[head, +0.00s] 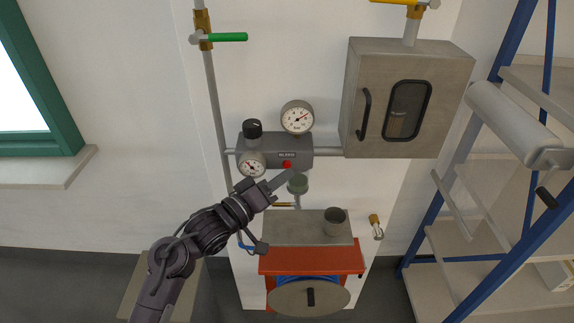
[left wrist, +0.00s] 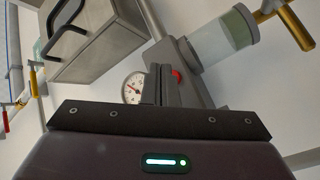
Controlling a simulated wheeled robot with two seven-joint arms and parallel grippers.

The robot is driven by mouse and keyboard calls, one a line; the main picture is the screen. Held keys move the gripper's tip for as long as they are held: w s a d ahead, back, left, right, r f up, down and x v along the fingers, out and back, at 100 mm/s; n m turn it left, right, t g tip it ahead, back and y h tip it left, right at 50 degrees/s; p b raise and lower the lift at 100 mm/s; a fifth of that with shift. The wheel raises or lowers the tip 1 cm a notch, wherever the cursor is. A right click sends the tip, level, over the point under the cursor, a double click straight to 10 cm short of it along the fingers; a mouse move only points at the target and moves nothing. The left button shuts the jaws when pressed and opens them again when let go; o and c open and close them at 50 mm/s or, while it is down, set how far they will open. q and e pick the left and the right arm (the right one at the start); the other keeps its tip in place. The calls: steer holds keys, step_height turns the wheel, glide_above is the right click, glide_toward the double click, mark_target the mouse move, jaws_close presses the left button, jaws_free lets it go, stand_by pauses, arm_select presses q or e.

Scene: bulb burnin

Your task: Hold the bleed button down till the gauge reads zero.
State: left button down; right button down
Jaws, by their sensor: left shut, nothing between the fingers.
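The red bleed button (head: 287,164) sits low on the front of a grey block (head: 302,152) labelled BLEED. It also shows in the left wrist view (left wrist: 176,77). An upper gauge (head: 297,117) stands on the block, its needle off to the upper right. A lower gauge (head: 252,165) hangs at the block's left end; its exact reading is too small to tell. My left gripper (head: 293,174) is shut and empty, its tip just below the button. I cannot tell whether it touches. My right gripper is not in view.
A black knob (head: 252,129) tops the block's left end. A green-tinted bowl (head: 298,184) hangs close to the right of my left gripper. A grey cabinet (head: 402,95) is at upper right. A red hose reel (head: 310,262) stands below, and blue-framed shelving (head: 470,180) at right.

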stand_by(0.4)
arm_select(q)
steer(key=shift+w, duration=0.4)
steer(key=shift+w+p, duration=0.3)
steer(key=shift+w, duration=0.1)
stand_by(0.7)
stand_by(4.5)
steer(key=shift+s+p, duration=0.6)
steer(key=shift+s, duration=0.25)
